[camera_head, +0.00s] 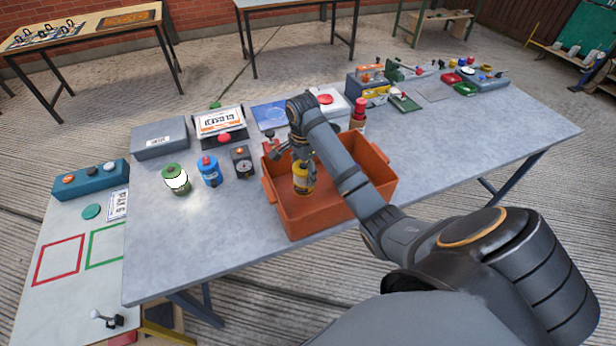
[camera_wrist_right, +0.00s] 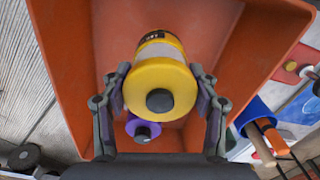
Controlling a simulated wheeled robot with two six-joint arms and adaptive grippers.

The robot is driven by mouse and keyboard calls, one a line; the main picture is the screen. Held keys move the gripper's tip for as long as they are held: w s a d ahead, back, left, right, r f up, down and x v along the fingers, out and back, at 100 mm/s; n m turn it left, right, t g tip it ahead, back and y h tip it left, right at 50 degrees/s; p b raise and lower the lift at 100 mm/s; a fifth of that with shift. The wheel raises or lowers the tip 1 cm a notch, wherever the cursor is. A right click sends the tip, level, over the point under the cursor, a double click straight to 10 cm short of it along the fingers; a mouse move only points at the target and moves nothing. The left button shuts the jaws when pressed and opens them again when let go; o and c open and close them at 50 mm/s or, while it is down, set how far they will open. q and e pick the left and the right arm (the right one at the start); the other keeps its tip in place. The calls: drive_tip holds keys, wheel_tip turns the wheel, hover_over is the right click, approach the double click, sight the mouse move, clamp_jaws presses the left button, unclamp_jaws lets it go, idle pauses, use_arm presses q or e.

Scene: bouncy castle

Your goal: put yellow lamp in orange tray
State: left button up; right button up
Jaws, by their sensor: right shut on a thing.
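My right gripper (camera_head: 303,163) is shut on the yellow lamp (camera_head: 302,180). The lamp hangs below the fingers, over the orange tray (camera_head: 310,222). In the right wrist view the yellow lamp (camera_wrist_right: 161,88) lies between the two fingers (camera_wrist_right: 160,80), its dark round end toward the camera, with the orange tray (camera_wrist_right: 65,62) around and beneath it. A purple lamp-like thing (camera_wrist_right: 143,129) with a dark knob shows behind it, seemingly inside the tray. I cannot tell whether the yellow lamp touches the tray floor. My left gripper is not in view.
A blue lamp (camera_head: 209,172), a green-and-white lamp (camera_head: 175,181) and a small black box (camera_head: 242,161) stand left of the tray. A red lamp (camera_head: 359,112) stands behind it. Boxes line the back of the grey table (camera_head: 200,255). Its front left is clear.

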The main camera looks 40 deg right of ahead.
sight(304, 184)
wheel_tip(304, 184, down, 2)
drive_tip(key=shift+w+f+b, duration=0.1)
drive_tip(key=shift+f+b, duration=0.15)
drive_tip(key=shift+b, duration=0.15)
wheel_tip(304, 184, down, 3)
drive_tip(key=shift+f+b, duration=0.1)
drive_tip(key=shift+b, duration=0.55)
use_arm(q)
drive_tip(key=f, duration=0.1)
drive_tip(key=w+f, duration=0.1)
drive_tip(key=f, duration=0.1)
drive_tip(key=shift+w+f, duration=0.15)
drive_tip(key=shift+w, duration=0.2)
use_arm(e)
drive_tip(key=o, duration=1.5)
drive_tip(key=shift+f, duration=0.1)
drive_tip(key=shift+c, duration=0.2)
